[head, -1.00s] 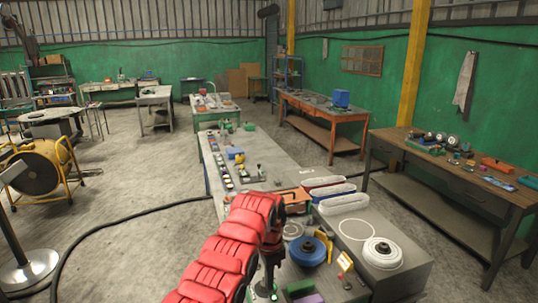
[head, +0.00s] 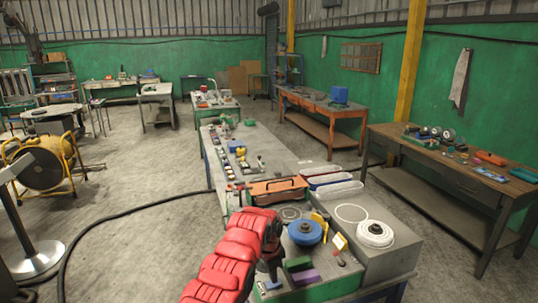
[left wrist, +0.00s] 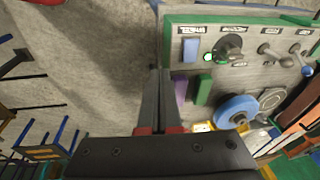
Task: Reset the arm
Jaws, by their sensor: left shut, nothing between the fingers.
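My left arm (head: 228,262), covered in padded red segments, reaches in from the bottom of the head view. Its dark left gripper (head: 268,272) hangs at the front left corner of the long workbench (head: 258,156). In the left wrist view the two grey fingers of the left gripper (left wrist: 159,75) lie together, shut and empty. They point along the bench's edge, with the grey floor on the left and the bench panel on the right. My right gripper is in neither view.
A blue disc (head: 305,232), green block (head: 298,264) and purple block (head: 305,277) lie just right of the gripper. An orange toolbox (head: 278,190) and white coil (head: 375,234) stand farther along. The floor to the left is open, crossed by a black cable (head: 135,208).

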